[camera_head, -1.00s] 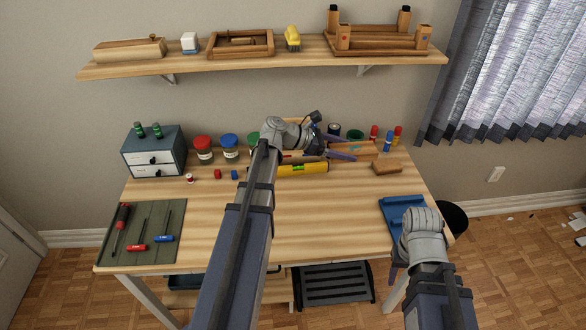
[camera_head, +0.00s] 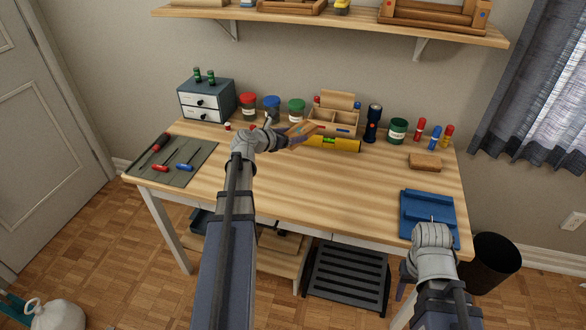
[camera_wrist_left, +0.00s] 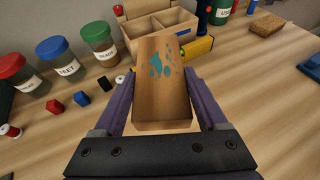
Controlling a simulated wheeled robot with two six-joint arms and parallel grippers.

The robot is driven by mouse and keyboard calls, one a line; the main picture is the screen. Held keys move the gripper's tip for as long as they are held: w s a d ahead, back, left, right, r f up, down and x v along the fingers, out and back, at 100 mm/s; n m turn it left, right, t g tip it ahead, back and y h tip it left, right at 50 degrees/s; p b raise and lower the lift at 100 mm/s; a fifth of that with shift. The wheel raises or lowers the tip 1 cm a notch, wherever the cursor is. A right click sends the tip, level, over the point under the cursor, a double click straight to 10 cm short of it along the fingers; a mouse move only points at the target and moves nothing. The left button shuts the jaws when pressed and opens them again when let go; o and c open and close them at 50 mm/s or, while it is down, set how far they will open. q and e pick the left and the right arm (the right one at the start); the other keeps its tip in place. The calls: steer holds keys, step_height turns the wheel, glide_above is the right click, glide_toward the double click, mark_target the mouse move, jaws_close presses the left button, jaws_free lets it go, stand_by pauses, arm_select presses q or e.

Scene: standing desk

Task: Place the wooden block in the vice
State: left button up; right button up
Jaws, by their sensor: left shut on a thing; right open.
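The wooden block (camera_head: 301,131) is held above the desk, left of its middle. In the left wrist view the block (camera_wrist_left: 162,85) is brown with blue-green stains on its face. My left gripper (camera_head: 291,137) is shut on it, with a purple finger on each side. A blue fixture that looks like the vice (camera_head: 428,208) is at the desk's right front edge, partly covered by my right arm. Its jaws cannot be made out. Only the wrist of my right arm shows there; its fingers are hidden.
Behind the block stand a wooden organizer (camera_head: 345,117), a yellow level (camera_head: 346,145) and several lidded jars. A flashlight (camera_head: 373,124) and a brown sponge-like block (camera_head: 425,161) are further right. A tool mat (camera_head: 200,165) lies left. The desk's middle is clear.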

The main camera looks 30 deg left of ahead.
mark_target(291, 165)
arm_select(q)
steer(key=shift+s+a+f+y, duration=0.15)
steer(key=shift+s+a+y, duration=0.1)
steer(key=shift+a+y, duration=0.05)
steer(key=shift+f, duration=0.1)
step_height(291, 165, down, 10)
steer(key=b, duration=1)
steer(key=shift+f, duration=0.1)
steer(key=o, duration=1.4)
steer(key=shift+r, duration=0.4)
steer(key=p+v, duration=0.1)
steer(key=v, duration=0.3)
steer(key=p+v, duration=0.2)
steer(key=v, duration=0.2)
steer(key=p+v, duration=0.1)
steer(key=v, duration=0.3)
steer(key=shift+f+p, duration=0.3)
